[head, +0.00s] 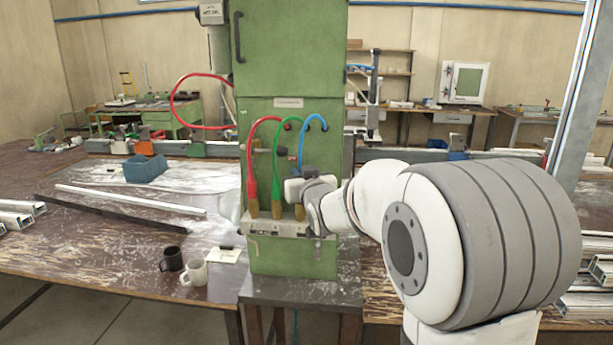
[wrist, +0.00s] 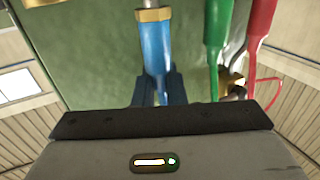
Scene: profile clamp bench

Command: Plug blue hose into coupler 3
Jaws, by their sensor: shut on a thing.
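The blue hose (head: 303,140) arches from the green cabinet's front down to my gripper (head: 297,188). In the wrist view, my gripper (wrist: 158,98) is shut around the blue plug body (wrist: 155,50) of this hose. A brass collar (wrist: 153,15) and a grey metal tip stick out beyond it at the top edge. Brass couplers stand in a row on a grey block (head: 270,228); the rightmost brass piece (head: 299,213) is just below my gripper. I cannot tell whether the blue plug's tip is in it or above it.
The red hose (head: 250,160) and green hose (head: 276,165) run down to the left brass couplers (head: 253,209), close beside my gripper. The green cabinet (head: 290,65) stands right behind. Two mugs (head: 194,272) and a blue bin (head: 146,168) are on the bench to the left.

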